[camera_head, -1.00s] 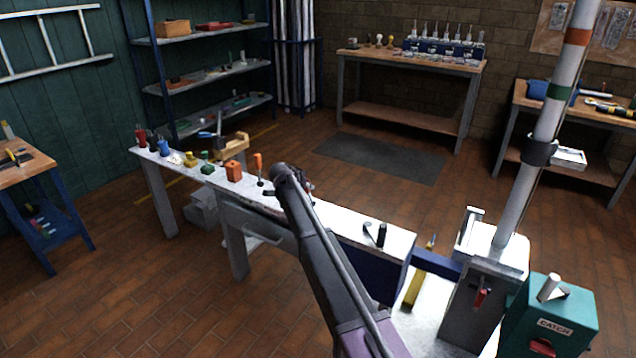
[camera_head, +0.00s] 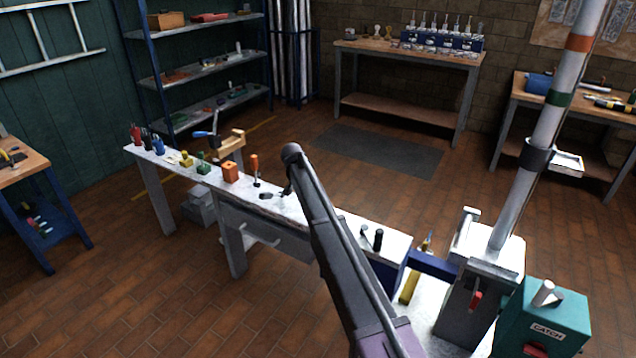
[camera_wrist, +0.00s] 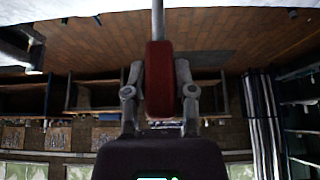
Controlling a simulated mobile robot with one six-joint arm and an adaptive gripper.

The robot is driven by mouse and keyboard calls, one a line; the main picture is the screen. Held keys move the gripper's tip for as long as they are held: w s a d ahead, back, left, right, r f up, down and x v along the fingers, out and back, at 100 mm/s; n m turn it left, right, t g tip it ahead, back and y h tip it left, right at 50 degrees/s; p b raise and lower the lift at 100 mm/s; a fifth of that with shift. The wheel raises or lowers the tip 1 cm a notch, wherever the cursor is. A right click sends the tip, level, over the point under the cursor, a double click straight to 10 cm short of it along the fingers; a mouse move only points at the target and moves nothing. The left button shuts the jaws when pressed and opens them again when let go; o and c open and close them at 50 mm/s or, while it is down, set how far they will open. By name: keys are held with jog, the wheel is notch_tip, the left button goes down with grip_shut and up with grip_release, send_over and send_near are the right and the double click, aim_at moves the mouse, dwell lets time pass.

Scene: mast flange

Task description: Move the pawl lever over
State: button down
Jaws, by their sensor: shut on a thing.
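My gripper (camera_wrist: 160,100) is shut on a red handle (camera_wrist: 160,65) with a grey rod running out of it, in the wrist view. The far end of the rod is cut off by the frame, so I cannot tell what it joins. In the head view my arm reaches over the long bench, and the gripper is mostly hidden behind it. A small red lever (camera_head: 475,301) sits on the front of the grey mast base (camera_head: 468,318), well right of my gripper. I cannot tell which part is the pawl lever.
The grey mast (camera_head: 527,185) rises from its base, beside a green CATCH box (camera_head: 558,318). The long bench (camera_head: 223,190) carries an orange block (camera_head: 230,172), an orange-handled screwdriver (camera_head: 254,165) and other small items. Floor is open around the dark mat (camera_head: 378,152).

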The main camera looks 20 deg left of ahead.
jog(key=shift+d, duration=0.35)
jog(key=shift+c, duration=2.4)
grip_release()
jog(key=shift+a, duration=0.15)
jog(key=shift+o, duration=0.2)
jog(key=shift+a, duration=0.1)
